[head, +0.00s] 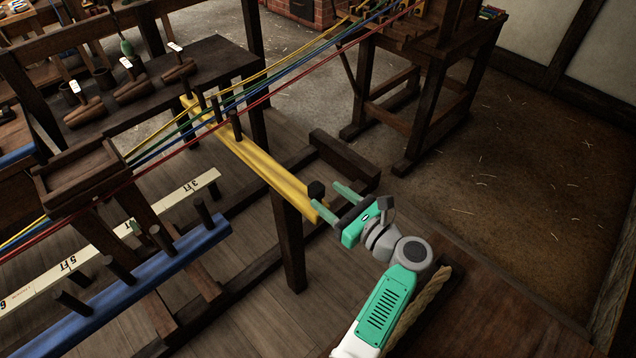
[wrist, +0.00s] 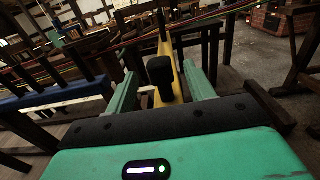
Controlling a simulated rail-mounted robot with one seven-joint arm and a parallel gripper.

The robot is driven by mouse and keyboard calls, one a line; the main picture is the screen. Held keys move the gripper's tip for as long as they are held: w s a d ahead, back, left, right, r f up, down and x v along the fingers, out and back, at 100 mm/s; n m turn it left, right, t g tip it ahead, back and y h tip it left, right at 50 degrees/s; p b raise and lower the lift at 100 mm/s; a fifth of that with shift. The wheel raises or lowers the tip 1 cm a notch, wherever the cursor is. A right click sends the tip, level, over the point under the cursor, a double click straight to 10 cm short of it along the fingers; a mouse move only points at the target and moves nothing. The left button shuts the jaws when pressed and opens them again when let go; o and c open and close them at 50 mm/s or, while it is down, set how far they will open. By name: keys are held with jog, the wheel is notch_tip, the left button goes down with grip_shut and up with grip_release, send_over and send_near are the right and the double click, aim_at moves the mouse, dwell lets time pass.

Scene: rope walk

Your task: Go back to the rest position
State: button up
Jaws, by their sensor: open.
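My gripper (head: 333,199) is open and empty at the end of my green and grey arm, in the middle of the head view. Its two green fingers point toward the near end of a yellow bar (head: 262,168). In the wrist view, the fingers of my gripper (wrist: 160,88) stand wide apart. A dark knob (wrist: 160,72) on the yellow bar shows between them; the same dark knob shows in the head view (head: 316,189). I cannot tell whether any finger touches the bar.
Coloured ropes (head: 250,98) stretch diagonally across the upper left. A blue bar with dark pegs (head: 150,262) and a white measuring strip (head: 148,220) lie at left. A wooden tray (head: 82,176) stands beyond. A dark wooden stand (head: 425,95) is at the back. The brown floor at right is open.

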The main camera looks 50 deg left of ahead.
jog(key=shift+d, duration=0.55)
